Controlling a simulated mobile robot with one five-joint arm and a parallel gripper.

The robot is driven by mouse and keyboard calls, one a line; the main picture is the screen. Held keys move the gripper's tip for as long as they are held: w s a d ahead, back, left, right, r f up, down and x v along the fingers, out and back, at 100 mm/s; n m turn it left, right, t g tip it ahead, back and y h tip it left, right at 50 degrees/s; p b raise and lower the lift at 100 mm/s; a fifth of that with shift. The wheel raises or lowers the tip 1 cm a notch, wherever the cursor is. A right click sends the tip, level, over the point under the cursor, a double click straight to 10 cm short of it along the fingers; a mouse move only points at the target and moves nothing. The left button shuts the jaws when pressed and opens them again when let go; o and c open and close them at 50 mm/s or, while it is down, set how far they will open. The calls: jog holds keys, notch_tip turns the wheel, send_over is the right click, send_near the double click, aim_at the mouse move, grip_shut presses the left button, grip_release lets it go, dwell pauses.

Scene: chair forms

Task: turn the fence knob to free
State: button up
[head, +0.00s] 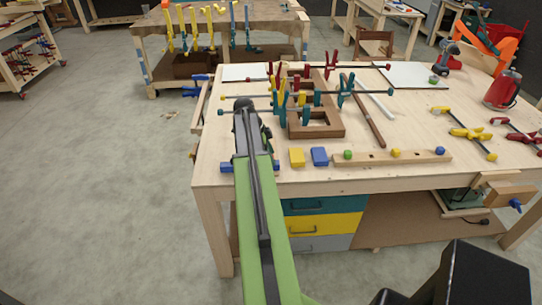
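A light wooden strip (372,159) lies along the front edge of the workbench. It carries a green knob (348,154), a yellow knob (396,153) and a blue knob (440,152). I cannot tell which knob, if any of these, is the fence knob, or how it is turned. My green arm reaches up from the bottom over the bench's front left corner. My gripper (245,106) is at its dark far end, left of the strip and the clamped chair frame. Its fingers are too small and foreshortened to show whether they are open.
A brown chair frame (331,126) with several upright clamps stands right of my gripper. A yellow block (297,157) and a blue block (320,156) lie between my arm and the strip. Long bar clamps and a red container (502,91) occupy the right.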

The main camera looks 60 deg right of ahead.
grip_shut()
jog(key=shift+d, duration=0.15)
jog(key=shift+n, duration=0.3)
jog(key=n, duration=0.1)
jog(key=n+t, duration=0.1)
jog(key=shift+s+a+n+h, duration=0.15)
jog(key=shift+a+n+h, duration=0.15)
jog(key=shift+n+h, duration=0.1)
jog(key=n+t, duration=0.1)
jog(key=n, duration=0.1)
jog(key=n+t+h, duration=0.1)
jog(key=n, duration=0.2)
jog(key=shift+s+a, duration=0.1)
jog(key=shift+s, duration=0.05)
jog(key=n+t, duration=0.2)
jog(key=n, duration=0.2)
jog(key=shift+s+n, duration=0.15)
jog(key=shift+n, duration=0.25)
jog(key=shift+s+n+t+y, duration=0.1)
jog(key=shift+n+t+y, duration=0.2)
jog(key=shift+n, duration=0.85)
jog(key=shift+n+t+y, duration=0.2)
jog(key=shift+n+t, duration=0.2)
jog(key=shift+n, duration=0.75)
